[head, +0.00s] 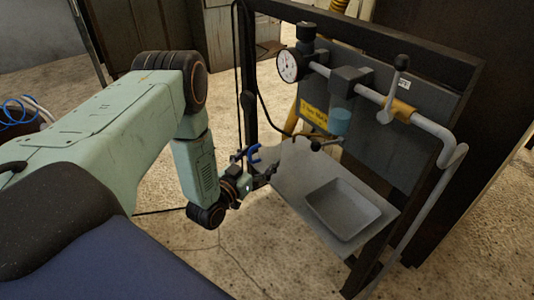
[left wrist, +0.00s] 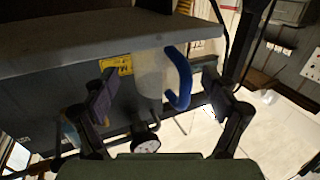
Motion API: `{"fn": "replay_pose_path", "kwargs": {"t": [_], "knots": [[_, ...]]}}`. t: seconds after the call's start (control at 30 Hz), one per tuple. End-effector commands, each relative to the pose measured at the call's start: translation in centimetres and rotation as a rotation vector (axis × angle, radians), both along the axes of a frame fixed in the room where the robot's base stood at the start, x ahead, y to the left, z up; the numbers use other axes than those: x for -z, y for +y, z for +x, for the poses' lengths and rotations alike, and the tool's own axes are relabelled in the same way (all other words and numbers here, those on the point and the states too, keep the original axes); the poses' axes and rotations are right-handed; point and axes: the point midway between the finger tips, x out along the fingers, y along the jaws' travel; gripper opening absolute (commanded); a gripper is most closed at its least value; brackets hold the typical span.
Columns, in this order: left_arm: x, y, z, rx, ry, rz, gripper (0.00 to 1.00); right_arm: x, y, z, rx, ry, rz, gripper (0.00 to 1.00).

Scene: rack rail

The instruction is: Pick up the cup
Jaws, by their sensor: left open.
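The cup shows in the left wrist view as a pale, see-through body (left wrist: 152,72) with a thick blue handle (left wrist: 181,80) on its right side. In the head view only its blue handle (head: 254,153) stands out clearly, by the near left end of the rack shelf. My left gripper (head: 258,168) is at the cup. In the left wrist view its open fingers (left wrist: 158,95) stand to either side of the cup, with gaps between them and it. My right gripper is not in view.
The rack's grey shelf (head: 298,165) carries a shallow grey tray (head: 343,208). Above it run a pipe (head: 432,128), a dial gauge (head: 290,65) and a light-blue bowl (head: 338,121). A dark rack post (head: 247,80) stands close behind my left gripper. Bare floor lies in front.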

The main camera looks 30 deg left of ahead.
Motion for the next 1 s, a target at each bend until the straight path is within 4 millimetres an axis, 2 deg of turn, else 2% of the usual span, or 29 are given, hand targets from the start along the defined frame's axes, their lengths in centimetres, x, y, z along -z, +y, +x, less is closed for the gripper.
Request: {"fn": "replay_pose_path", "kwargs": {"t": [0.1,0.23,0.37,0.57,1.0], "knots": [[-0.1,-0.2,2.1,0.003,-0.005,0.000,0.86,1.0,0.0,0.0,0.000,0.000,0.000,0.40],[-0.2,-0.3,3.8,0.004,-0.002,0.001,0.86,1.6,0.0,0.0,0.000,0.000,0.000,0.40],[-0.2,-0.3,4.6,0.004,0.001,0.000,0.86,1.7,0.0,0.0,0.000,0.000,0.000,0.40],[-0.3,-0.3,4.6,0.004,0.001,-0.001,0.86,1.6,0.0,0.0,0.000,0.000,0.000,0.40],[-0.3,-0.3,4.6,0.003,0.001,-0.001,0.49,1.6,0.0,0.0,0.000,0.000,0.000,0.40]]}}
